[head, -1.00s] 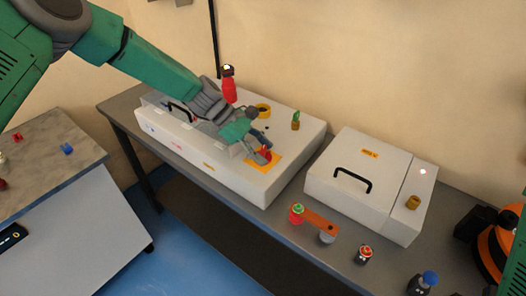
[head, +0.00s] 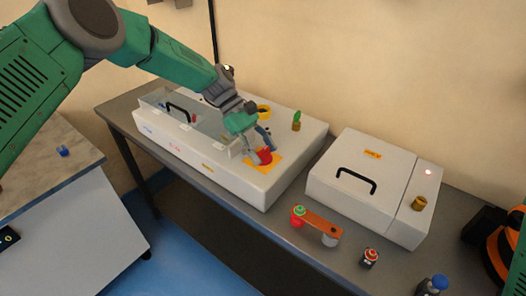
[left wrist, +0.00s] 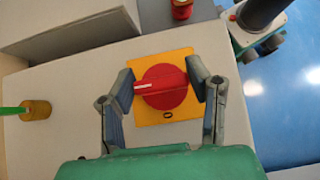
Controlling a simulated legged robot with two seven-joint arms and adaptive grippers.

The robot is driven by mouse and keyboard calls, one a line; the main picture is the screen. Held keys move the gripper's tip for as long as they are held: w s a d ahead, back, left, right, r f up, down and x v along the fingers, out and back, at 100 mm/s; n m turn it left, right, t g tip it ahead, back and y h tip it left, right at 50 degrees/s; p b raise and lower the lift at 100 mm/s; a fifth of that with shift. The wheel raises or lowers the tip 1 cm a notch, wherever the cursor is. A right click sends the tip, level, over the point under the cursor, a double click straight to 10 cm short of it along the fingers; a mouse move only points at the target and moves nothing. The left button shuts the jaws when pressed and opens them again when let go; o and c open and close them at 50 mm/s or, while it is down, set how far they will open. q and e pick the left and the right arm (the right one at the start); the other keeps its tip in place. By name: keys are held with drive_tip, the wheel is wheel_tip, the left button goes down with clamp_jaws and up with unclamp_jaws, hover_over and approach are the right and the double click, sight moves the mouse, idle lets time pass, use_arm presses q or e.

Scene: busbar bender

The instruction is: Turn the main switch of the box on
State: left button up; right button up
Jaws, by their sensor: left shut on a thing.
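The main switch is a red round knob (left wrist: 163,87) on a yellow plate (left wrist: 178,57), set in the top of the white box (head: 215,171). In the left wrist view the knob's raised bar lies nearly across the picture, with a white mark at its left end. A "0" shows on the plate near the gripper. My left gripper (left wrist: 163,84) has a finger on each side of the knob and is shut on it. In the head view the left gripper (head: 263,148) comes down over the knob, hiding part of it. My right gripper is out of view.
On the same box are a green lever on a brass base (head: 296,124), a yellow ring (head: 264,112) and a black handle (head: 178,108). A second white box (head: 360,190) stands to the right.

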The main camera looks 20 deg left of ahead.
use_arm(q)
drive_tip(key=shift+f, duration=0.2)
drive_tip(key=o, duration=1)
drive_tip(key=shift+o, duration=0.8)
drive_tip(key=shift+w, duration=0.15)
drive_tip(key=shift+a, duration=0.1)
drive_tip(key=shift+a+r, duration=0.1)
drive_tip(key=shift+r, duration=0.15)
drive_tip(key=v, duration=1.1)
drive_tip(key=shift+w+a, duration=0.2)
drive_tip(key=shift+a, duration=0.05)
drive_tip(key=shift+s+f, duration=0.1)
